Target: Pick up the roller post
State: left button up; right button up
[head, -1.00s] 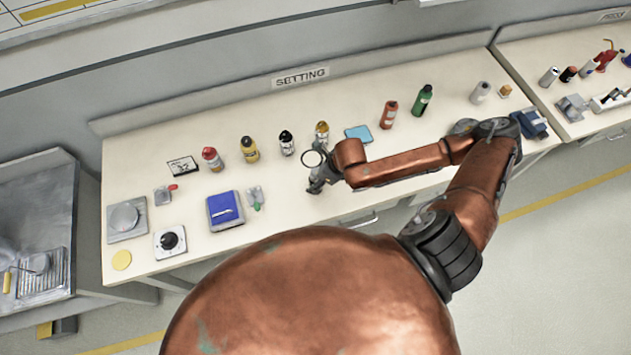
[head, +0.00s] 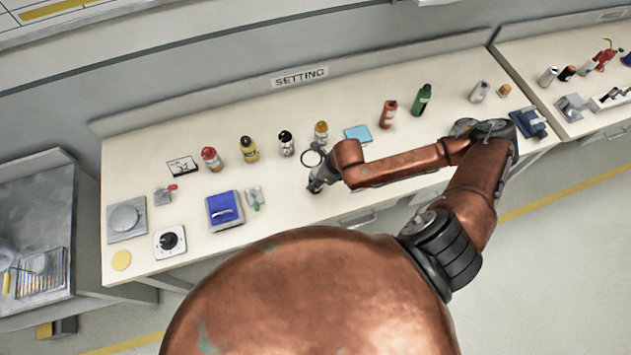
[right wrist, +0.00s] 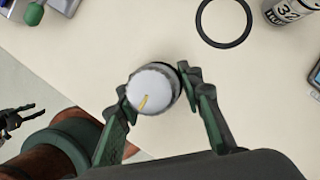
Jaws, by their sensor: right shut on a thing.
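The roller post (right wrist: 152,88), a short upright cylinder with a pale round top, a yellow mark and a dark band, stands between the fingers of my right gripper (right wrist: 158,96) in the right wrist view. The fingers touch it on both sides. In the head view my right gripper (head: 315,187) is low over the front part of the bench (head: 290,225), and the post is hidden there. A dark claw that seems to be my left gripper (right wrist: 18,120) shows partly at the left edge of the right wrist view; its opening is unclear.
A black ring (right wrist: 224,22) lies just behind the post. Several bottles, such as the black-capped one (head: 286,143), stand along the back. Bare bench surrounds the right gripper.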

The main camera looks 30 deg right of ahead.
jog(key=shift+c, duration=0.7)
pick_arm(q)
jog(key=shift+w, duration=0.2)
pick_arm(e)
jog(key=shift+r, duration=0.2)
pick_arm(q)
notch_tip(320, 180, up, 11)
jog(key=p, duration=1.1)
jog(key=shift+w, duration=0.4)
pick_arm(e)
notch_tip(320, 180, up, 27)
jog(key=shift+r, duration=0.2)
